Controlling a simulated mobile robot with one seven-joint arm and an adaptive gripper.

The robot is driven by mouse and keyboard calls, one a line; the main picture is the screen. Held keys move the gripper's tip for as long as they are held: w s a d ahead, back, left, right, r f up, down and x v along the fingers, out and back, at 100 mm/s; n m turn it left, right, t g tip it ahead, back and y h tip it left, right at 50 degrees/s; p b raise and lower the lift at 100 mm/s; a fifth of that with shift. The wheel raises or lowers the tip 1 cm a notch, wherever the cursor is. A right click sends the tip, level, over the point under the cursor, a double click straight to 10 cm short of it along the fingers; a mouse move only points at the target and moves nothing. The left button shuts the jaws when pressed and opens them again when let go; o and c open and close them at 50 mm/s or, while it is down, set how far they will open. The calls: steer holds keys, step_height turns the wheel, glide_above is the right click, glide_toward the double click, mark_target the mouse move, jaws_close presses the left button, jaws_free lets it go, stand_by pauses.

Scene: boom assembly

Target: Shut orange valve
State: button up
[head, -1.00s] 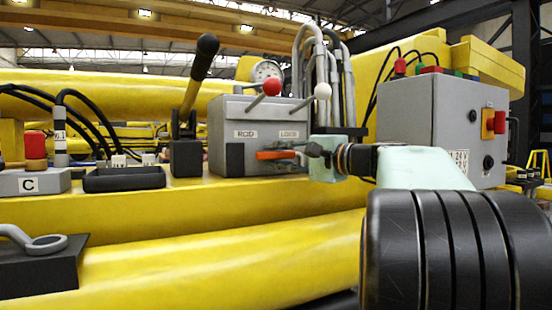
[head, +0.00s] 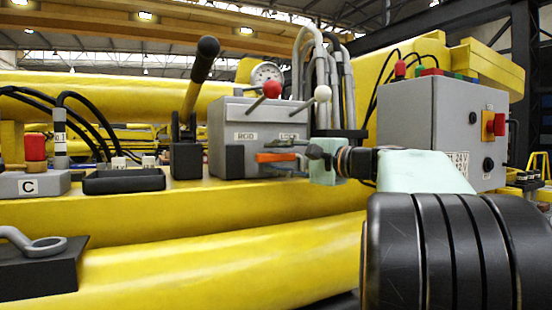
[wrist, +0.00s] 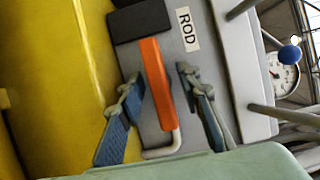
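The orange valve handle (head: 276,157) sticks out to the right from the front of the grey control box (head: 262,112), low down under the ROD label. In the wrist view the orange handle (wrist: 156,82) lies lengthwise between my two fingers, with a bent grey rod beyond its near end. My gripper (wrist: 157,78) is open, one finger on each side of the handle, with visible gaps to both. In the head view my gripper (head: 290,156) reaches in from the right at the handle; its fingers partly overlap the box front.
Levers with a red ball (head: 272,89) and a white ball (head: 322,93) rise above the box. Grey pipes (head: 335,80) stand behind. A grey electrical cabinet (head: 420,115) is at right, a black lever (head: 203,65) at left. A yellow beam (head: 180,210) runs below.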

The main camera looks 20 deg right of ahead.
steer(key=v, duration=1.2)
